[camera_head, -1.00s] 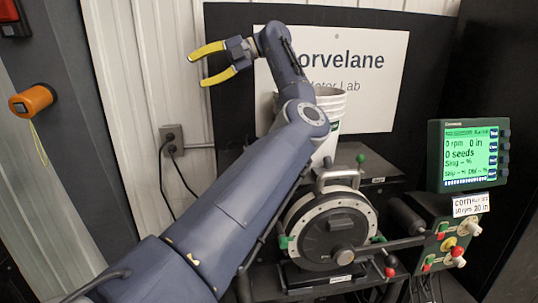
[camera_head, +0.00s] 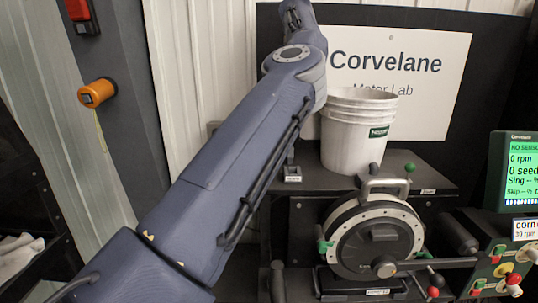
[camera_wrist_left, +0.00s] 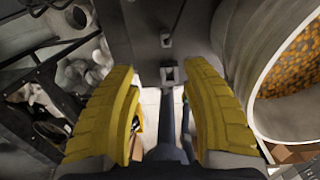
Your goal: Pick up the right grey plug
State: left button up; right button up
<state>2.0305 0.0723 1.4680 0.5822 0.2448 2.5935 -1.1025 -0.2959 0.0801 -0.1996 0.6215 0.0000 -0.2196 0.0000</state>
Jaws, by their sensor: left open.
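My left gripper is out of the head view, where my left arm rises past the top edge. In the left wrist view, its two yellow fingers (camera_wrist_left: 163,115) are apart with nothing gripped between them. Beyond the fingertips, a small square grey fitting (camera_wrist_left: 168,73) and a smaller one (camera_wrist_left: 166,41) sit on a dark surface. In the head view, a small grey holder (camera_head: 292,173) stands at the left of the bench top, beside my arm. I cannot tell which piece is the right grey plug. My right gripper is not in view.
A white bucket (camera_head: 357,140) stands on the bench; in the wrist view a bucket (camera_wrist_left: 248,70) with orange-yellow kernels is close on the right. The round seed meter (camera_head: 378,240) is in front. A green display (camera_head: 519,170) and knobs are at right.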

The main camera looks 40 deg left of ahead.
pick_arm(q)
send_near(290, 155)
jog(key=shift+h, duration=0.3)
jog(key=f, duration=0.2)
jog(key=a+f, duration=0.1)
jog(key=f, duration=0.2)
jog(key=w+f, duration=0.1)
jog(key=f, duration=0.2)
jog(key=shift+a+f, duration=0.2)
jog(key=shift+a, duration=0.05)
jog(key=shift+c, duration=0.2)
grip_shut()
